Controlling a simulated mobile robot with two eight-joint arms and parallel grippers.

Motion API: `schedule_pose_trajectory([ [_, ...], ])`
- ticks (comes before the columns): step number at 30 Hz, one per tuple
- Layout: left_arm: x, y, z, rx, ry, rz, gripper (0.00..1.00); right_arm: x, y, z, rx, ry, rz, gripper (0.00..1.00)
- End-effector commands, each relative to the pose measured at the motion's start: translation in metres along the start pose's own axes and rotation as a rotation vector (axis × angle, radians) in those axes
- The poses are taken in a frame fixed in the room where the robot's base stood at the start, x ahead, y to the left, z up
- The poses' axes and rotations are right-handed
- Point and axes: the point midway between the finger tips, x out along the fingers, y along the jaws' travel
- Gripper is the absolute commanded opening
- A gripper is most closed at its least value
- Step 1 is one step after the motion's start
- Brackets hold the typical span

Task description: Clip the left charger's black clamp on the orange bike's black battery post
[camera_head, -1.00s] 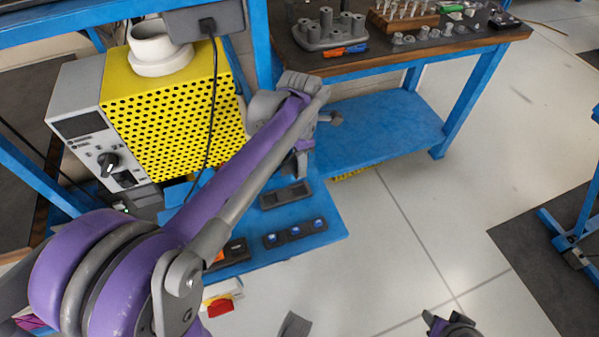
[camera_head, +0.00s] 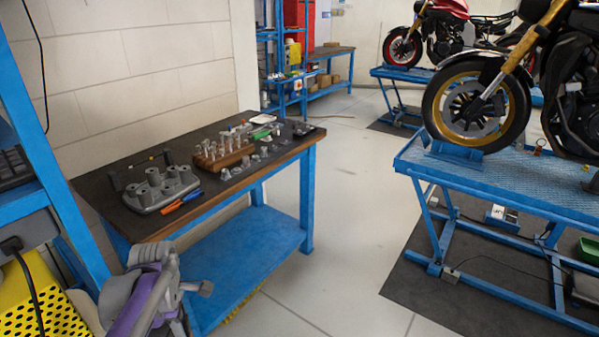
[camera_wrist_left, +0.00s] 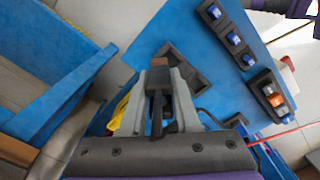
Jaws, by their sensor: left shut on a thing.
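My left gripper (camera_wrist_left: 160,97) is shut on a dark clamp (camera_wrist_left: 157,105), seen between its two grey fingers in the left wrist view. The clamp's upper end looks brownish. In the head view my left arm is at the bottom left, and its fingers are hidden or below the frame. The yellow perforated charger (camera_head: 45,305) is cut off at the lower left. A bike with a gold fork and gold front wheel rim (camera_head: 476,103) stands at the right, partly cut off. Its battery posts cannot be made out. My right gripper is not in view.
The bike stands on a blue lift (camera_head: 500,185). A workbench (camera_head: 135,223) with sockets and tools has a blue lower shelf (camera_head: 235,255). Grey floor (camera_head: 345,240) between bench and lift is clear. A red bike (camera_head: 447,32) stands behind. A blue bin-like frame (camera_wrist_left: 55,90) is at left in the wrist view.

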Motion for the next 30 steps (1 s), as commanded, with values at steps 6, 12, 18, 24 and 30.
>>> schedule_pose_trajectory([
  [6, 0.008, 0.017, 0.021, 0.631, 0.0, 0.001, 0.0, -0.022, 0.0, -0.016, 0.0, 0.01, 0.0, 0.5],
  [12, 0.017, 0.028, 0.039, 1.183, 0.002, 0.002, 0.0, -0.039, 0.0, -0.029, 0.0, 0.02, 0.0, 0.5],
  [18, 0.023, 0.035, 0.052, 1.559, 0.004, 0.002, 0.0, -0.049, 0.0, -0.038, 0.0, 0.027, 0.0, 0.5],
  [24, 0.027, 0.036, 0.056, 1.698, 0.005, 0.002, 0.0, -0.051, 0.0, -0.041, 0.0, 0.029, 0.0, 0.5],
  [30, 0.028, 0.036, 0.056, 1.706, 0.004, 0.002, 0.0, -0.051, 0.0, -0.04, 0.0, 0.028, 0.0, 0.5],
])
